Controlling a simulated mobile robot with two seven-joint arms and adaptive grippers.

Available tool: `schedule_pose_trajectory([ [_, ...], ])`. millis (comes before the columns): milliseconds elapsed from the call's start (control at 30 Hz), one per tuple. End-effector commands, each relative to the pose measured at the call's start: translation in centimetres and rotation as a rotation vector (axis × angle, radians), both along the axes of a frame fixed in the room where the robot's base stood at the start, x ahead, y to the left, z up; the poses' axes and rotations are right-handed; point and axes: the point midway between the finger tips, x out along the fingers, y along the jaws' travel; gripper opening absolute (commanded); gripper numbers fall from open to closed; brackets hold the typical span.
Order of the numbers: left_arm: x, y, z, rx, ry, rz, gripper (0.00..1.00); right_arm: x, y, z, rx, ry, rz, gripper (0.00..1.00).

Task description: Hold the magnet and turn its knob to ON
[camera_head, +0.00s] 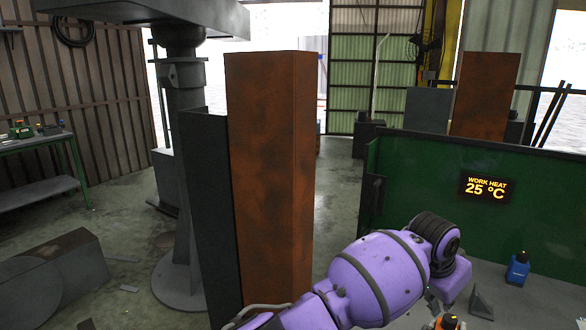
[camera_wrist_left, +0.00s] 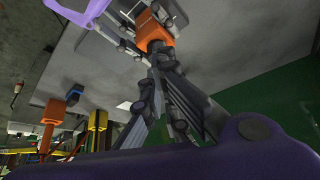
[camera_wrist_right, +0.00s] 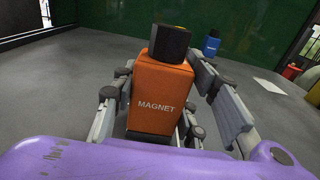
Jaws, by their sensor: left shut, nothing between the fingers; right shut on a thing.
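The orange magnet (camera_wrist_right: 158,92), lettered MAGNET, stands upright in the right wrist view with its black knob (camera_wrist_right: 168,42) on top. My right gripper (camera_wrist_right: 160,112) is shut on its body, one finger on each side. In the left wrist view the magnet (camera_wrist_left: 148,25) shows near the top with its knob towards my left fingers. My left gripper (camera_wrist_left: 157,68) is shut and empty, its fingertips close to the knob; I cannot tell whether they touch it. In the head view the left gripper (camera_head: 432,300) is partly hidden above the magnet (camera_head: 450,321). The knob's setting is not readable.
A blue block with a dark top (camera_head: 517,268) stands on the grey table beyond the magnet. A tall rusty beam (camera_head: 265,170) stands left of the table.

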Motion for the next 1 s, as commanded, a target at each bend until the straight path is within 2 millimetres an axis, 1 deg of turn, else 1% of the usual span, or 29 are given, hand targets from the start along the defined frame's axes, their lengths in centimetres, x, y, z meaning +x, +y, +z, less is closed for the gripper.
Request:
schedule_pose_trajectory([
  [33,-0.5,-0.7,0.7,0.004,0.007,-0.005,0.00,0.0,0.1,-0.2,0.002,0.003,0.003,0.00],
  [100,-1.0,-1.3,1.1,0.014,0.025,-0.005,0.00,0.0,0.2,-0.2,0.002,0.003,0.004,0.00],
  [167,-1.2,-1.3,0.9,0.018,0.032,-0.002,0.00,0.0,0.2,-0.2,0.002,0.003,0.004,0.00],
  [333,-1.2,-1.2,-0.5,0.018,0.033,-0.001,0.00,0.0,0.1,-0.2,0.002,0.003,0.003,0.00],
  [600,-1.4,-1.1,-3.9,0.015,0.034,0.000,0.00,0.0,0.2,-0.3,0.003,0.004,0.004,0.00],
  [700,-1.4,-1.1,-4.9,0.016,0.033,0.000,0.00,0.0,0.2,-0.3,0.003,0.004,0.004,0.00],
  [833,-1.5,-1.2,-5.6,0.015,0.031,-0.002,0.00,0.0,0.2,-0.3,0.003,0.004,0.004,0.00],
  [1000,-1.5,-1.1,-6.0,0.016,0.032,-0.002,0.00,0.0,0.2,-0.3,0.003,0.005,0.004,0.00],
])
